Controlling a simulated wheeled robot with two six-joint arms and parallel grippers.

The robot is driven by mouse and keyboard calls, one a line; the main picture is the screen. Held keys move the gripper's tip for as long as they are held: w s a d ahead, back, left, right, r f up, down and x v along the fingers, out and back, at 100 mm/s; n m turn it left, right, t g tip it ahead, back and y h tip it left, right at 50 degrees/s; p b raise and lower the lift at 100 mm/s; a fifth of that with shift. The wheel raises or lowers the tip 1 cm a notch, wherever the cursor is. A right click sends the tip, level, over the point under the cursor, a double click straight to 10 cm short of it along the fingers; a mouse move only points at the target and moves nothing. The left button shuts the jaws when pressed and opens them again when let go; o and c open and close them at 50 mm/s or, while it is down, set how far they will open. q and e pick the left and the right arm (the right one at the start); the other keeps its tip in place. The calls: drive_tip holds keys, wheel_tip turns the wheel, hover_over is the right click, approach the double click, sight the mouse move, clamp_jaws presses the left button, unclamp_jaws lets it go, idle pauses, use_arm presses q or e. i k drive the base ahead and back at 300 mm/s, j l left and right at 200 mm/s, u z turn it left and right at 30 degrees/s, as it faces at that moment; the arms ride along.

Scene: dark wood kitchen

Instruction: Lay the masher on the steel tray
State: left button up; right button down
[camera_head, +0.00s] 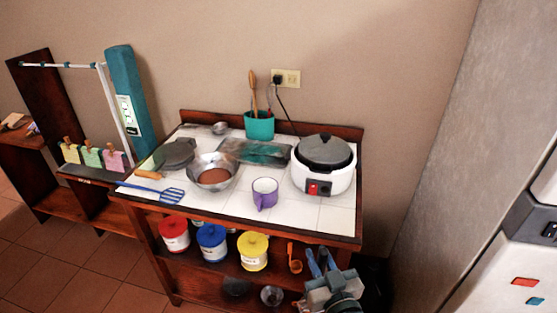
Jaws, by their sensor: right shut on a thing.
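The steel tray (228,146) lies at the back of the white-tiled worktop, behind the metal bowl and left of the cooker. My right gripper (319,254) is low at the front right of the table, below the worktop edge. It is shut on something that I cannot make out. A small orange utensil (294,258) with a rounded end shows just left of its fingers; I cannot tell whether it is held or is the masher. A blue slotted utensil (171,195) lies at the worktop's front left. My left gripper is out of view.
A metal bowl (221,181), a purple mug (264,198) and a white cooker (331,178) with a dark lid crowd the worktop. A teal utensil pot (259,127) stands behind the tray. Red, blue and yellow canisters (252,252) stand below. The worktop's front right corner is clear.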

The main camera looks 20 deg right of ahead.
sight(231, 154)
drive_tip(key=i+j+z, duration=0.15)
drive_tip(key=j+z, duration=0.35)
drive_tip(key=i+j+z, duration=0.1)
drive_tip(key=j+z, duration=0.85)
drive_tip(key=j, duration=0.5)
drive_tip(key=k+j+z, duration=0.1)
drive_tip(key=j, duration=0.85)
drive_tip(key=k+j+z, duration=0.1)
drive_tip(key=j, duration=0.35)
drive_tip(key=k+j, duration=0.15)
drive_tip(key=j, duration=0.35)
